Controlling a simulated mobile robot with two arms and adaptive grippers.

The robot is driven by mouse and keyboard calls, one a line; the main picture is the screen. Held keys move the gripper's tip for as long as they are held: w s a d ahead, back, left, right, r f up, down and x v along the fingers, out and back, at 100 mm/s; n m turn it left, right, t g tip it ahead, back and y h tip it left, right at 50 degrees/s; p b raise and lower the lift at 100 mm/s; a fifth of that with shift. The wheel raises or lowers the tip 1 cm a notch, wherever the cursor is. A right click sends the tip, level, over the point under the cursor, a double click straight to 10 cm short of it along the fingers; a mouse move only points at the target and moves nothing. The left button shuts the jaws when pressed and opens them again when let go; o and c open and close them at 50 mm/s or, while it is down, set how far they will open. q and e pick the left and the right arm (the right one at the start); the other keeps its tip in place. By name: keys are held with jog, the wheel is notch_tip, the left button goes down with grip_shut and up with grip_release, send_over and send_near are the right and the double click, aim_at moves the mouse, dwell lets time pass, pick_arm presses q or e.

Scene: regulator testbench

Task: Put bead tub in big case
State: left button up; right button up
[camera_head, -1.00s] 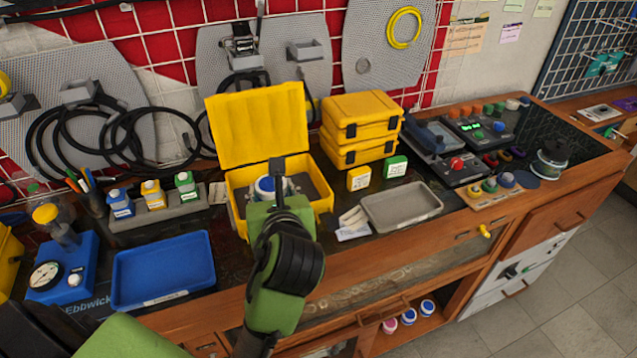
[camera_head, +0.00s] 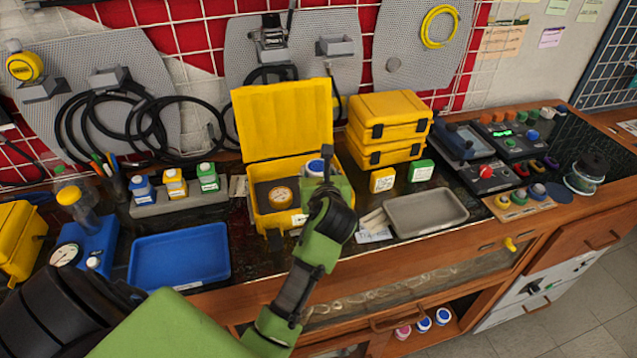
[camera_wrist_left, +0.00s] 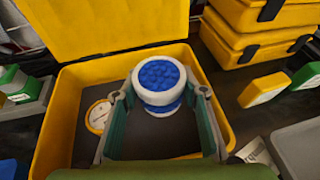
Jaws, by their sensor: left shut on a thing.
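The bead tub, white with a blue textured lid (camera_wrist_left: 160,76), is gripped between the two fingers of my left gripper (camera_wrist_left: 162,95). The blue lid also shows in the head view (camera_head: 316,167). The big case (camera_head: 262,221) is yellow, with its lid (camera_head: 284,120) raised at the back. The tub is upright at the right rear part of the case's opening. I cannot tell whether it touches the case floor. My green left arm hides the case's right front part in the head view. My right gripper is not in view.
A round yellow-rimmed gauge (camera_head: 281,195) lies on the case floor, left of the tub. Stacked yellow cases (camera_head: 391,118) stand close on the right. A grey tray (camera_head: 427,211) and a blue tray (camera_head: 180,254) flank the case. A bottle rack (camera_head: 177,205) stands left.

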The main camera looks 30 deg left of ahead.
pick_arm(q)
jog(key=shift+w+a+f, duration=0.1)
jog(key=shift+w+f, duration=0.15)
jog(key=shift+f, duration=1.65)
jog(key=o, duration=1.2)
jog(key=shift+f, duration=0.15)
jog(key=shift+c, duration=0.2)
jog(key=v, duration=1.2)
